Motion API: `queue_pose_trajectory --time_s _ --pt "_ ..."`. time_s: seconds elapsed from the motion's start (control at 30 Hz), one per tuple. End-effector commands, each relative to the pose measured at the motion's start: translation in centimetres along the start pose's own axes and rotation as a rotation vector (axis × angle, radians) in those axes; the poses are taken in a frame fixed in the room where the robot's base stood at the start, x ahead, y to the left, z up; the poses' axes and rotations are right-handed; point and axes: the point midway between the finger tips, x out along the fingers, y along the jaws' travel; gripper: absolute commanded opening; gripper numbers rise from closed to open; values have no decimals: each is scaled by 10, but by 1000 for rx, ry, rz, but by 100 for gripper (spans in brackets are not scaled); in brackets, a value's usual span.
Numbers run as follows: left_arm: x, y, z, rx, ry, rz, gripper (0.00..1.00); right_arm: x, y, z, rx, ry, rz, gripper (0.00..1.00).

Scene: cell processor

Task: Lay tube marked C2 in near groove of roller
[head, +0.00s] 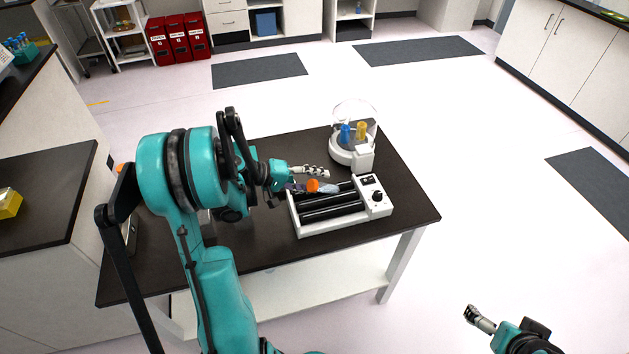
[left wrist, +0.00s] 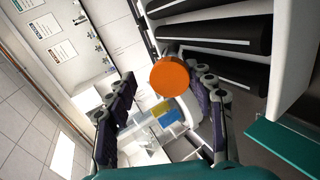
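The white roller (head: 340,227) with dark bars stands on the dark table; it also shows at the upper right of the left wrist view (left wrist: 290,85). A tube with an orange cap (head: 313,186) and a pale bluish body (head: 329,188) lies roughly level at the roller's far side; I cannot tell whether it touches the bars. No C2 mark is readable. My left gripper (head: 305,180) is open around the cap (left wrist: 170,76). The cap is close to the right finger, with a gap to the left one. My right gripper (head: 470,314) is far off at lower right, its fingers too small to judge.
A round white device (head: 352,155) with a clear lid and blue and yellow pieces inside stands just behind the roller. The dark table (head: 405,210) is bare at its right side. A counter with a yellow box (head: 9,203) is at left.

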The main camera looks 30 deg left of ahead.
Motion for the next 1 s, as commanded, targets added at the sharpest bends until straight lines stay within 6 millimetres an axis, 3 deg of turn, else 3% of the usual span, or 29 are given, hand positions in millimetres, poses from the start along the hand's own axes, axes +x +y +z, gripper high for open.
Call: queue_pose_trajectory --time_s 0.27,0.7,1.0 --pt "-11 0 0 -1 2 0 53 0 0 0 0 0 0 100" --pt "-73 0 -1 -1 2 0 53 0 0 0 0 0 0 100" --pt "-80 0 0 0 0 0 53 0 0 0 0 0 0 100"
